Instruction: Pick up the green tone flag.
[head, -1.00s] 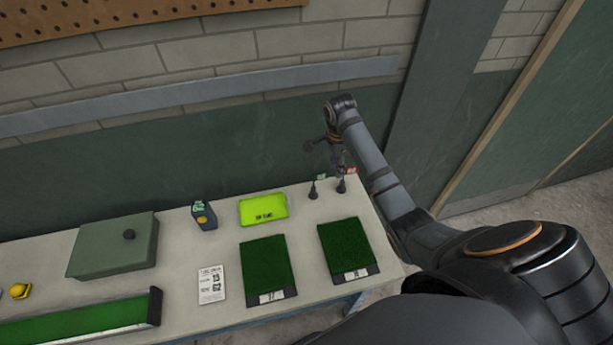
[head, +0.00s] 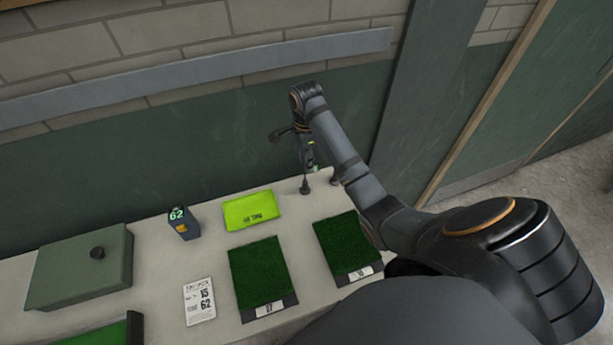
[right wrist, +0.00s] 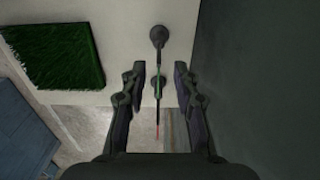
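The green tone flag stands upright on a small dark base (head: 305,187) at the back right of the table. In the head view my right gripper (head: 308,158) is above that base and mostly hides the flag. In the right wrist view my right gripper (right wrist: 160,80) is open, with its fingers on either side of a thin green edge (right wrist: 158,90), seen nearly edge-on. I see no clear contact between fingers and flag. A second dark base (head: 335,178) stands just to the right, and a red tip (right wrist: 157,132) shows lower in the wrist view. My left gripper is out of view.
Two turf samples (head: 258,272) (head: 345,240) lie in front of the flags. A lime-green tray (head: 251,210), a dark meter reading 62 (head: 182,222), a printed card (head: 199,301) and a green box (head: 80,267) are to the left. A wall stands close behind.

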